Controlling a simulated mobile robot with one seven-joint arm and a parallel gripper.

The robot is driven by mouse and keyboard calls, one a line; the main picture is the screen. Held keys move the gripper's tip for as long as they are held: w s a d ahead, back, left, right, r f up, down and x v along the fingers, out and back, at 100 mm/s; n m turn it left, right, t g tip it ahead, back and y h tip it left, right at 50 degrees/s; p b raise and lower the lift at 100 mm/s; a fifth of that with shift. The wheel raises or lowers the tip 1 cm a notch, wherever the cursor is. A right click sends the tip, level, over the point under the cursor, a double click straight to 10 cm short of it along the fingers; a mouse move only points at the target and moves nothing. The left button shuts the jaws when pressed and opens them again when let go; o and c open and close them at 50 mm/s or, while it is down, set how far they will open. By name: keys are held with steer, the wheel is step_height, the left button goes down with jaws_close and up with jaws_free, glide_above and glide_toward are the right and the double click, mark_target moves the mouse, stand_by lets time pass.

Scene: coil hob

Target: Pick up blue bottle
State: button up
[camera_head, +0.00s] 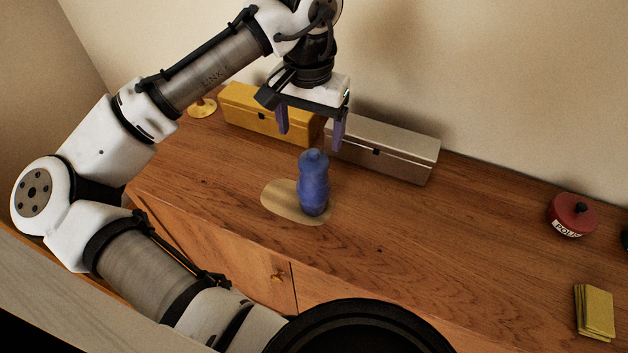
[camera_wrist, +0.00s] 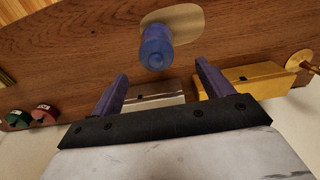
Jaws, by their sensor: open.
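The blue bottle (camera_head: 314,184) stands upright on a tan oval mat (camera_head: 279,197) on the wooden counter, in the middle of the head view. In the wrist view the bottle (camera_wrist: 156,47) is seen from above, beyond the fingertips and between their lines. My gripper (camera_head: 309,137) is open and empty, pointing down. It is above the bottle and towards the wall side, apart from it. Its two purple fingers also show in the wrist view (camera_wrist: 160,70).
A yellow box (camera_head: 255,114) and a grey box (camera_head: 382,150) stand behind the bottle along the wall. A gold stand (camera_head: 202,108) is at the back left. A red pot labelled "POLI" (camera_head: 571,214) and yellow cloths (camera_head: 594,311) are at right. The counter right of the bottle is clear.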

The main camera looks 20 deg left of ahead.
mark_target(313, 151)
steer(key=shift+d+f+p, duration=0.15)
steer(key=shift+f+p, duration=0.3)
steer(key=shift+f, duration=1.25)
steer(key=shift+d+f+p, duration=0.15)
steer(key=shift+f+p, duration=0.3)
steer(key=shift+f, duration=1.2)
steer(key=shift+c, duration=0.5)
steer(key=c, duration=1.6)
steer(key=shift+r, duration=0.1)
